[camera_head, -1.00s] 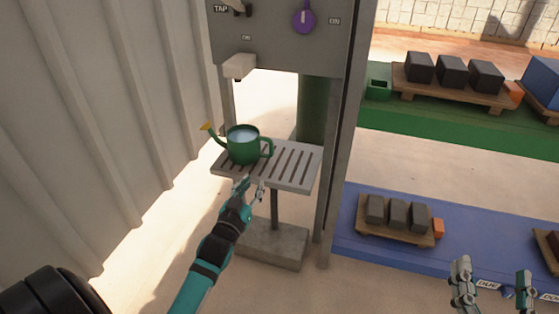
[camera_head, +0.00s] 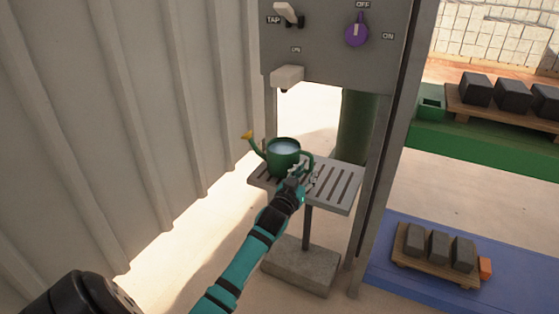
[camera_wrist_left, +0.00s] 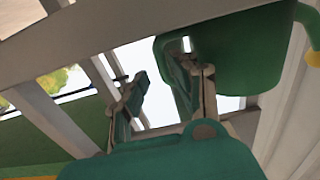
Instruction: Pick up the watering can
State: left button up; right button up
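The green watering can (camera_head: 283,158) stands upright on the slatted grey stand (camera_head: 340,188) under the tap. It is filled with pale water, its yellow-tipped spout points left and its handle points right. My left gripper (camera_head: 304,179) is open just in front of the handle. In the left wrist view the can (camera_wrist_left: 235,60) fills the upper right. The two fingers of my left gripper (camera_wrist_left: 160,100) are spread apart there, the right one close to or overlapping the handle. I cannot tell whether it touches. My right gripper is out of view.
A grey panel (camera_head: 330,62) with a white tap lever and a purple knob (camera_head: 356,34) hangs above the stand, its spout (camera_head: 287,76) over the can. A metal post (camera_head: 385,170) stands to the right. A corrugated wall (camera_head: 110,130) closes the left side.

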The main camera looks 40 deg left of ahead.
aim_at(310, 164)
pick_arm(q)
jog(key=shift+w+a, duration=0.1)
jog(key=shift+w, duration=0.1)
jog(key=b+x, duration=0.2)
jog(key=x, duration=0.2)
jog(key=shift+w+a+b, duration=0.15)
jog(key=shift+w+b, duration=0.05)
jog(key=shift+b, duration=0.2)
jog(key=shift+w, duration=0.2)
grip_shut()
jog(key=shift+r, duration=0.25)
